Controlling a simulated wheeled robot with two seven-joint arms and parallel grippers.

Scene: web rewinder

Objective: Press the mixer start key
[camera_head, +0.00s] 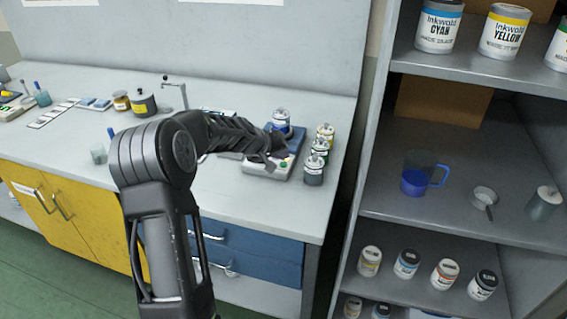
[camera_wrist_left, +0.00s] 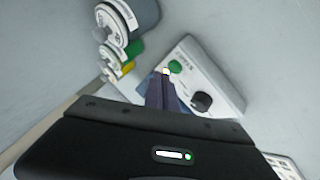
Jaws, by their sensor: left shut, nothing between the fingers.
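The mixer (camera_head: 291,146) is a small bench unit with a blue top and a white front panel, near the counter's right end. In the left wrist view its panel (camera_wrist_left: 220,86) carries a green round key (camera_wrist_left: 175,67) and a black knob (camera_wrist_left: 202,101). My left gripper (camera_head: 271,161) is over the panel in the head view and partly covers it. In the left wrist view its shut, empty fingers (camera_wrist_left: 166,78) end beside the green key; I cannot tell whether they touch it. My right gripper is not in view.
Small jars (camera_head: 314,170) stand in a row close to the mixer's right side. A blue-labelled can (camera_head: 281,120) is at its back. A shelf rack with a blue measuring jug (camera_head: 416,181) stands to the right.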

